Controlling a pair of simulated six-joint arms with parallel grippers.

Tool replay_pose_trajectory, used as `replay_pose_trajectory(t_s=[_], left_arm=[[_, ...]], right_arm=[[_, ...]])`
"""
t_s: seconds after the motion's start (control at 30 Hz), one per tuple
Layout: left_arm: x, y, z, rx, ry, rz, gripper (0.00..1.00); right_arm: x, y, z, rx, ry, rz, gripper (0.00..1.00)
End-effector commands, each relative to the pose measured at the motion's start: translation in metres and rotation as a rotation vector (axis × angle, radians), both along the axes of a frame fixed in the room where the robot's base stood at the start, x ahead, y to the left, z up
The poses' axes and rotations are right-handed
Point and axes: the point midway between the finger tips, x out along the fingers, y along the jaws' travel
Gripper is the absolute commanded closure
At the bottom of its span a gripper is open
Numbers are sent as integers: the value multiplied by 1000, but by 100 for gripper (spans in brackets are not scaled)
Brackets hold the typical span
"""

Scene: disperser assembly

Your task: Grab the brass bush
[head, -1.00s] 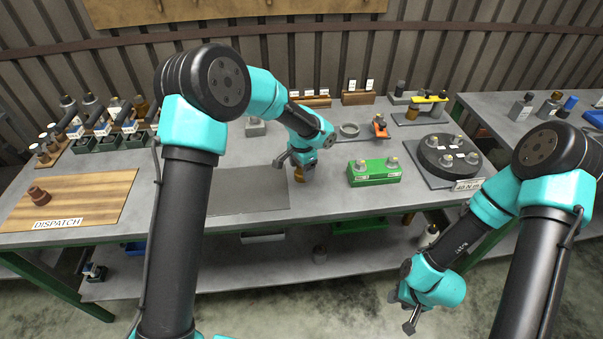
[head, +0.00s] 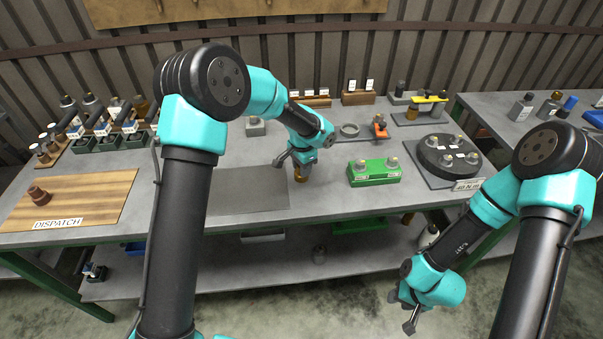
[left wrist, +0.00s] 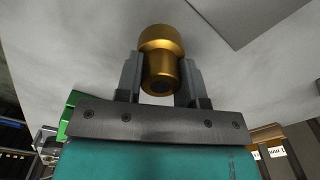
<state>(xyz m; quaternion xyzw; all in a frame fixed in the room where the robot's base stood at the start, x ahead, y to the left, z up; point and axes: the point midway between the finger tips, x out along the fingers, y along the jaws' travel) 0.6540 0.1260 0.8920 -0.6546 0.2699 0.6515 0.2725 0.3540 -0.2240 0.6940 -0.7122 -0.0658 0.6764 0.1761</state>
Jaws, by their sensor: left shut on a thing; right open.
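The brass bush (left wrist: 160,45) is a gold-coloured stepped cylinder with a wider collar at one end and a dark bore at the other. In the left wrist view it sits between the two fingers of my left gripper (left wrist: 160,80), which is shut on it. In the head view the bush (head: 300,176) shows as a small gold spot under my left gripper (head: 299,165), close to the grey table top by the green block. I cannot tell whether it touches the table. My right gripper (head: 408,318) is open and empty, low in front of the table.
A grey mat (head: 235,190) lies left of the bush. A green block (head: 374,172) with fittings stands to its right, and a black round fixture (head: 448,155) further right. A wooden dispatch board (head: 90,200) is at the left, with a brown part (head: 39,196) on it.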

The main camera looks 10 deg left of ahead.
Motion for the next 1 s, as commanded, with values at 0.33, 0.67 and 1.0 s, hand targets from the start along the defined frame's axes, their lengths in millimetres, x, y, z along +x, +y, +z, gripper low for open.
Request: replay_pose_trajectory(t_s=[0.33,0.67,1.0], left_arm=[[-2,0,-1,1,6,0,98],[-1,0,30,0,3,1,98],[-43,-8,39,1,3,-3,98]], right_arm=[[0,0,0,0,0,0,57],[0,0,0,0,0,0,57],[0,0,0,0,0,0,57]])
